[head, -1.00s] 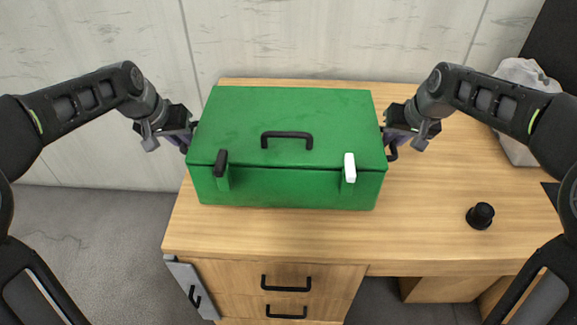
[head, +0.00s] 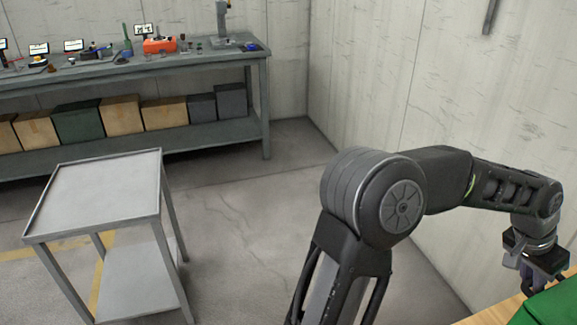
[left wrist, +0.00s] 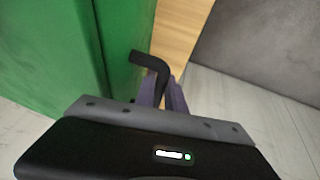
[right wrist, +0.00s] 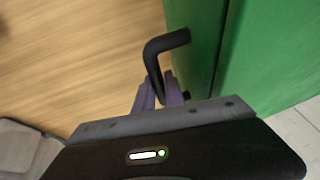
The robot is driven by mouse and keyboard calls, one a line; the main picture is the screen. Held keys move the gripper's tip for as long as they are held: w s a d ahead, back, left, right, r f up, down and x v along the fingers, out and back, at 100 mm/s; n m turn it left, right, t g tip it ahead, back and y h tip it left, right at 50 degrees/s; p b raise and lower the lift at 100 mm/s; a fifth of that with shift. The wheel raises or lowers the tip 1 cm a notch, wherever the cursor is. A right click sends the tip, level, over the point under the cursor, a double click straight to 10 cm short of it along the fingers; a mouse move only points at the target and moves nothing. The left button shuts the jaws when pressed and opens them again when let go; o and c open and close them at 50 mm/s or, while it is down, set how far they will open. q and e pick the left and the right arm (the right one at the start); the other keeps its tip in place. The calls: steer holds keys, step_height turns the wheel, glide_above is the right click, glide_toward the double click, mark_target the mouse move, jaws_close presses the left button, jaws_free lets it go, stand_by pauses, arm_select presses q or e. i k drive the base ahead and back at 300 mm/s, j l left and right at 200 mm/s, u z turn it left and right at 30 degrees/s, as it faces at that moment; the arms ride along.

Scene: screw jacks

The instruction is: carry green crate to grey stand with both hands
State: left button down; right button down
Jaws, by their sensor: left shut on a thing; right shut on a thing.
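The green crate (head: 548,306) shows only as a corner at the bottom right of the head view. My left gripper (head: 530,284) is at its side. In the left wrist view my left gripper (left wrist: 162,97) is shut on the crate's black side handle (left wrist: 150,62), beside the green wall (left wrist: 50,50). In the right wrist view my right gripper (right wrist: 157,97) is shut on the other black side handle (right wrist: 165,44), against the crate (right wrist: 285,60). I cannot tell whether the crate is clear of the desk. The grey stand (head: 100,190), with an empty rimmed top, stands at left.
The wooden desk (right wrist: 70,70) lies under the crate. A long grey workbench (head: 190,62) with tools on top and boxes (head: 120,115) on its lower shelf stands along the back wall. Bare concrete floor (head: 235,215) lies between the stand and my left arm.

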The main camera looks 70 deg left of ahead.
mark_target(102, 186)
steer(key=u, duration=2.95)
steer(key=i+j, duration=0.85)
steer(key=i, duration=0.15)
steer(key=i+j, duration=0.9)
steer(key=i+j+u, duration=0.05)
